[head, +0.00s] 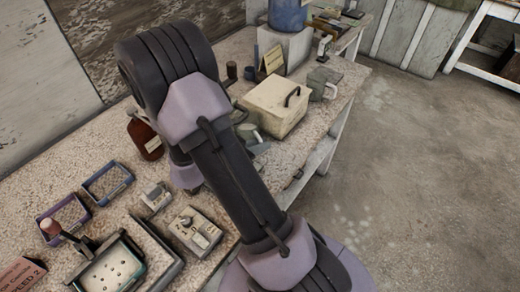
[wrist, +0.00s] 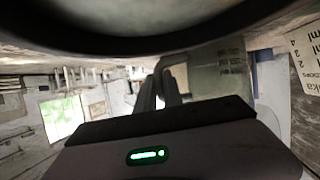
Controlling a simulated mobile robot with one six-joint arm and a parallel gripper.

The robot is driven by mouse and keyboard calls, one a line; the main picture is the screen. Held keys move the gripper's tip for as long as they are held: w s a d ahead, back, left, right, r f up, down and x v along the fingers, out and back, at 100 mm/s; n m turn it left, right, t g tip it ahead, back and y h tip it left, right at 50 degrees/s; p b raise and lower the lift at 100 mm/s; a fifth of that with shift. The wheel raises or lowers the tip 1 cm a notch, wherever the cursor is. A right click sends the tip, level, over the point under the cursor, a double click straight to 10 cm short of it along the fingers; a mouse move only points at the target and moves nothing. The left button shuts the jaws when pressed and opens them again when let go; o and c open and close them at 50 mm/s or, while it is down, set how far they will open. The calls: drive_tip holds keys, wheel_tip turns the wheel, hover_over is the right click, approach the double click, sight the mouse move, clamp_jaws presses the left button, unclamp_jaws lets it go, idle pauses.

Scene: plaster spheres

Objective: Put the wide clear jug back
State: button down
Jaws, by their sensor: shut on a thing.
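In the wrist view my gripper's dark fingers (wrist: 165,86) are shut on the wide clear jug (wrist: 222,72), at what looks like its handle side. The jug is a see-through grey-green vessel with faint markings. In the head view my own arm hides the fingers. A grey-green piece (head: 251,137) shows just right of the arm and looks like part of the held jug; whether it touches the bench I cannot tell. Another grey-green jug with a handle (head: 323,83) stands at the bench's right edge.
A cream lidded box (head: 277,106) stands beside that second jug. A brown bottle (head: 146,138) is left of my arm. Blue trays (head: 108,182), small devices (head: 195,230) and a framed tray (head: 112,268) crowd the near bench. A blue container (head: 287,15) stands on a block behind.

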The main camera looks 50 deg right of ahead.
drive_tip(key=shift+r, duration=0.1)
drive_tip(key=shift+f, duration=0.25)
drive_tip(key=shift+s+f, duration=0.35)
drive_tip(key=shift+f, duration=0.1)
drive_tip(key=c, duration=1.5)
unclamp_jaws()
drive_tip(key=shift+s+a+f, duration=0.1)
drive_tip(key=shift+f, duration=0.05)
drive_tip(key=shift+r, duration=0.35)
drive_tip(key=p+v, duration=0.2)
drive_tip(key=v, duration=0.2)
drive_tip(key=p+v, duration=0.2)
drive_tip(key=v, duration=0.2)
drive_tip(key=w+r+p+v, duration=0.1)
drive_tip(key=p+v, duration=0.1)
drive_tip(key=v, duration=0.1)
drive_tip(key=shift+a+r, duration=0.1)
drive_tip(key=shift+r, duration=0.05)
drive_tip(key=shift+a, duration=0.25)
